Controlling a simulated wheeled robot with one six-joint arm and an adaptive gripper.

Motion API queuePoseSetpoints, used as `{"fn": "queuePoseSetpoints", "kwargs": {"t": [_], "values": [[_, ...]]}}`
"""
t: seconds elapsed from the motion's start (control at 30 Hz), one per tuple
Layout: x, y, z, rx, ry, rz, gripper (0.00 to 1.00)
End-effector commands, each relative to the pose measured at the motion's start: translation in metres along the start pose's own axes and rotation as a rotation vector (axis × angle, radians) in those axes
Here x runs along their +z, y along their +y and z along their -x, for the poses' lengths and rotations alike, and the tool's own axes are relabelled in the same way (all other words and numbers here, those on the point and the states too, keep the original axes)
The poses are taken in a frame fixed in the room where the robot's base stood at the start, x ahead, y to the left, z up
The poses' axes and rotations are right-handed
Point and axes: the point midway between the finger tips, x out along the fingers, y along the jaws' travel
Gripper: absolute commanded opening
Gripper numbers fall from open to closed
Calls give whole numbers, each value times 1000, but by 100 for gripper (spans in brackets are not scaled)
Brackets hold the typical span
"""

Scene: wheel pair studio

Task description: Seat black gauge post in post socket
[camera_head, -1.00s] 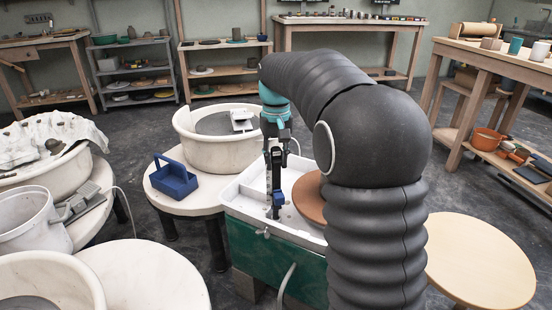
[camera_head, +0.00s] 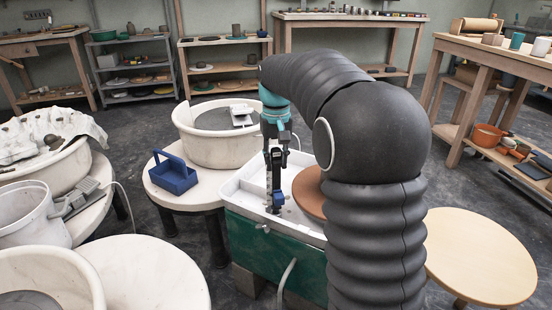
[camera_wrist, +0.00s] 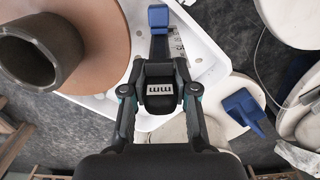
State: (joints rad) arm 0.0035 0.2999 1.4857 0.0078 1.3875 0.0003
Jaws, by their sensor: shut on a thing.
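My gripper (camera_head: 277,140) is shut on the black gauge post (camera_head: 275,170), which hangs upright below it over the white tray (camera_head: 238,188). A blue piece (camera_head: 277,200) sits low on the post in the head view. In the wrist view my gripper (camera_wrist: 158,75) points at the post's black top (camera_wrist: 160,94), marked "mm", and a grey arm with a blue end (camera_wrist: 158,17) reaches out beyond it. I cannot make out the post socket, nor whether the post's foot touches the tray.
A brown disc (camera_head: 309,190) lies right beside the post and bears a dark hollow cylinder (camera_wrist: 40,50). A blue caddy (camera_head: 174,175) stands on a round white table at left. A white basin (camera_head: 214,145) is behind. A bare round wooden top (camera_head: 480,260) is at right.

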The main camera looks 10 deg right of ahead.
Motion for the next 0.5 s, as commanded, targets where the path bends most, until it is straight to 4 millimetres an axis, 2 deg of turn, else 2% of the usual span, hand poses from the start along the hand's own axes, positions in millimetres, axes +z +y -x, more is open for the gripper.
{"fn": "queuePoseSetpoints", "kwargs": {"t": [0.5], "values": [[0,0,-12,0,0,0,0]]}}
